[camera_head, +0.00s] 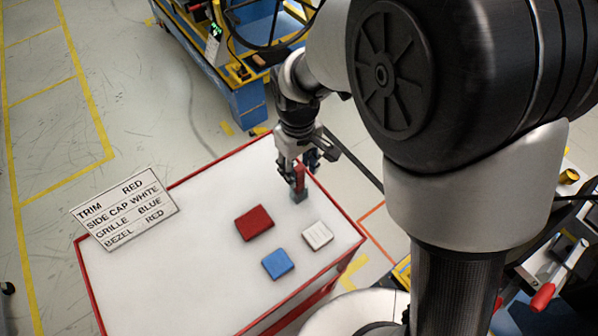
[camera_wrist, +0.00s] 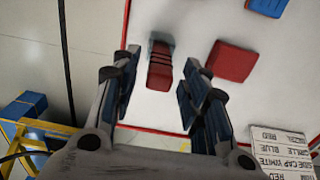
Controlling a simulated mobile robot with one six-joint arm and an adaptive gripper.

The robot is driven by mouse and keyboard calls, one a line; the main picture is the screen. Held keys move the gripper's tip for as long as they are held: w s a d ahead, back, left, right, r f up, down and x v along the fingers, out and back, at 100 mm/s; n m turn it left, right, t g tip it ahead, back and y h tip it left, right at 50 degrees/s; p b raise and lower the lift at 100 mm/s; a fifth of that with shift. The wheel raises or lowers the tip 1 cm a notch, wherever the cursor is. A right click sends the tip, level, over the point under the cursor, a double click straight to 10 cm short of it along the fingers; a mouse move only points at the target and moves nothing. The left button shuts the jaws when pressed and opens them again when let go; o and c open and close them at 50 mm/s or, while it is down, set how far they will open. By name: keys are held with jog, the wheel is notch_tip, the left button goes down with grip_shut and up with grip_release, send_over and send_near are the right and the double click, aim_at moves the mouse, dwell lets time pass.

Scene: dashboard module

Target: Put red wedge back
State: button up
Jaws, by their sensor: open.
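Two red pieces are on the white table. A narrow, ribbed red piece (camera_head: 299,179) sits on a small grey block near the far right edge; it also shows in the wrist view (camera_wrist: 160,70). A flatter, square red block (camera_head: 254,222) lies nearer the middle, and shows right of the fingers in the wrist view (camera_wrist: 232,62). I cannot tell surely which is the wedge. My gripper (camera_head: 303,163) is open over the narrow red piece. In the wrist view its fingers (camera_wrist: 160,62) appear on either side of that piece; contact cannot be told.
A blue block (camera_head: 277,263) and a white ribbed block (camera_head: 317,234) lie near the square red block. A sign (camera_head: 125,208) listing trim, side cap, grille and bezel colours stands at the table's left edge. The white table's (camera_head: 150,285) left part is clear.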

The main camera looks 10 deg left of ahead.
notch_tip(320, 180, up, 8)
jog(key=shift+f+p, duration=0.1)
jog(key=shift+p, duration=0.75)
jog(key=shift+d+r, duration=0.15)
jog(key=shift+r, duration=0.05)
jog(key=s+d+r+m+t, duration=0.2)
jog(key=s+d+r+m, duration=0.15)
jog(key=d+r, duration=0.7)
jog(key=s+d+r+m+t, duration=0.1)
jog(key=s+d+m+t, duration=0.1)
jog(key=s+d+m, duration=0.4)
jog(key=s+d, duration=0.5)
jog(key=d, duration=0.2)
jog(key=shift+r, duration=0.3)
jog(key=shift+m, duration=0.25)
jog(key=shift+f+b, duration=0.55)
jog(key=shift+b, duration=0.05)
